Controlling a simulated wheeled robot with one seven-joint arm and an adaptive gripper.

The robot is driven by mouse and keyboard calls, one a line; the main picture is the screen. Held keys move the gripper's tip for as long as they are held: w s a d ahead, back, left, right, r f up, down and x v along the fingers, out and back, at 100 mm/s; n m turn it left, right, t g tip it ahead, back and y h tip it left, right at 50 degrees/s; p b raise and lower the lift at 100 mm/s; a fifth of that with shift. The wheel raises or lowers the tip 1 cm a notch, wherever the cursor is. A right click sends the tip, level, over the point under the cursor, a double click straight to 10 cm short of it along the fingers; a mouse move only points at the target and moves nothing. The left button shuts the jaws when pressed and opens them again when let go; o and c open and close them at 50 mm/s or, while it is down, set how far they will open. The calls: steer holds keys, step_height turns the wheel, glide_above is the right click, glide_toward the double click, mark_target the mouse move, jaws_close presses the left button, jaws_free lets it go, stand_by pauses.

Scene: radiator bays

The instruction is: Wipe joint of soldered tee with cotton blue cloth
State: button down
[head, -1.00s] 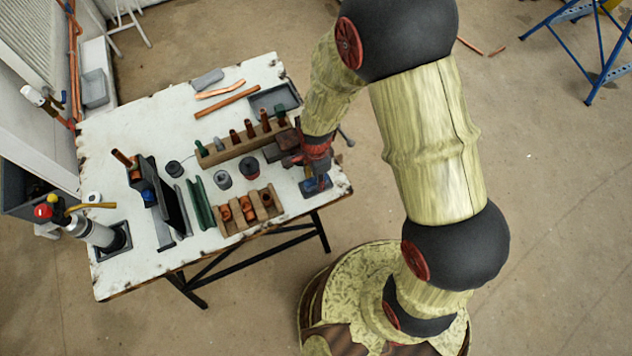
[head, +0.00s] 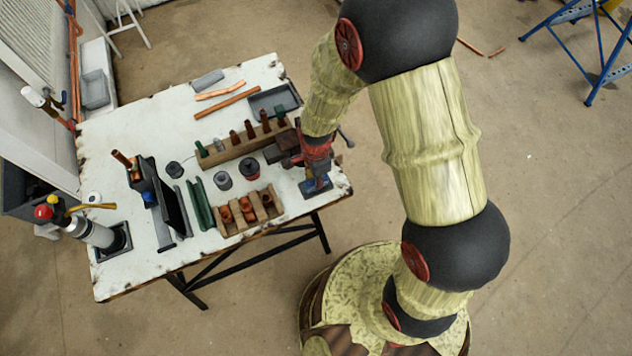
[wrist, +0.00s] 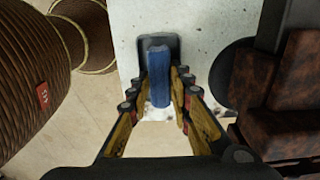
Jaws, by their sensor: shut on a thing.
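My gripper (wrist: 160,76) is shut on the blue cloth (wrist: 159,92), which stands upright between the fingers in the wrist view. In the head view my gripper (head: 317,172) is at the right front corner of the bench, and the blue cloth (head: 318,185) shows just below it. A grey tray or pad (head: 309,192) lies under the cloth. A copper pipe piece (head: 121,158) sticks up by a dark holder at the bench's left. I cannot tell which copper piece is the soldered tee.
A dark vise (head: 280,149) is close to my gripper's left. A wooden rack (head: 232,151) of upright pieces and a wooden box (head: 233,227) of copper fittings stand mid-bench. A gas torch bottle (head: 92,231) stands at the left front. The bench's (head: 150,120) back left is clear.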

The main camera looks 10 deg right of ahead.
steer(key=shift+r, duration=0.1)
steer(key=shift+r+p, duration=2.8)
steer(key=shift+r, duration=0.85)
